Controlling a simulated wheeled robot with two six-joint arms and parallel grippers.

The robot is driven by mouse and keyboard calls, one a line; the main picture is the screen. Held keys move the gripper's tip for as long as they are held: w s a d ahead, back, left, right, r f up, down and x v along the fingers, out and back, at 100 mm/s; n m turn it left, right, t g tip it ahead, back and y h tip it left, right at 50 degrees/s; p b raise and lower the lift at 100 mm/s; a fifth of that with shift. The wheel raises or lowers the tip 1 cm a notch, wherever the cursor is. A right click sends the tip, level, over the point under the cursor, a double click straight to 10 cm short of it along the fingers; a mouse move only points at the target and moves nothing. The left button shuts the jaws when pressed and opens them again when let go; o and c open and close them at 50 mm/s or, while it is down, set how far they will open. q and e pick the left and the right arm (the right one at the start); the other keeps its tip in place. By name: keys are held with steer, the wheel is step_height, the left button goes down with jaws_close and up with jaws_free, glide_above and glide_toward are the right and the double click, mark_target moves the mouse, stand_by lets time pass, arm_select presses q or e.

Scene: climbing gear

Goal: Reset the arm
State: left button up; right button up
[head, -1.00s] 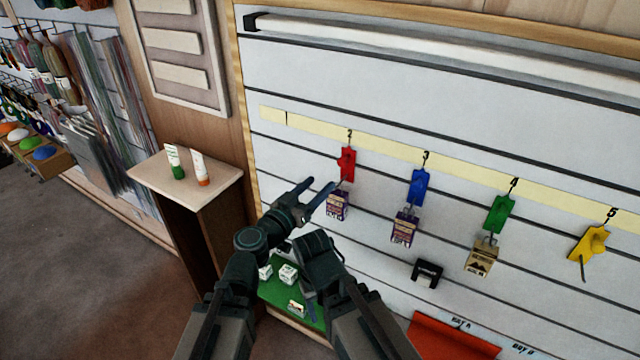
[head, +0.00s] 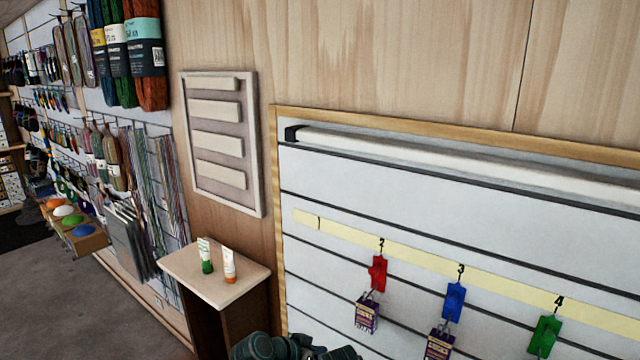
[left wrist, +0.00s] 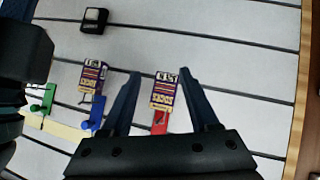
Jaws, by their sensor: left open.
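My left gripper (left wrist: 160,74) is open in the left wrist view, its two dark fingers apart. Between them, in the picture, a purple and white box (left wrist: 164,91) hangs at the red hook holder (left wrist: 160,122); whether it is touched cannot be told. In the head view the same box (head: 367,314) hangs below the red holder (head: 377,272), clear of any finger. Only dark upper parts of my arms show at the bottom edge there; the left fingers are out of that frame. My right gripper's fingers show in neither view.
A blue holder (head: 453,301) with a box (head: 439,344) and a green holder (head: 545,335) hang further right on the slatted wall. A small stand (head: 215,279) at left carries two tubes. A black bracket (left wrist: 95,19) sits on the slats.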

arm_select(q)
steer(key=s+a+f+n+g+y, duration=0.3)
steer(key=s+a+f+y, duration=0.1)
steer(key=a, duration=0.5)
steer(key=s+a+f+n+g+y, duration=0.25)
steer(key=s+a+f+y, duration=0.2)
steer(key=a, duration=0.55)
steer(key=s+d+f+m+b, duration=0.1)
steer(key=s+d, duration=0.1)
steer(key=d, duration=0.3)
steer(key=s+d+f+m+g+y+b, duration=0.1)
steer(key=s+d+f, duration=0.1)
steer(key=d, duration=0.4)
steer(key=shift+s+m, duration=0.35)
steer(key=shift+s, duration=0.45)
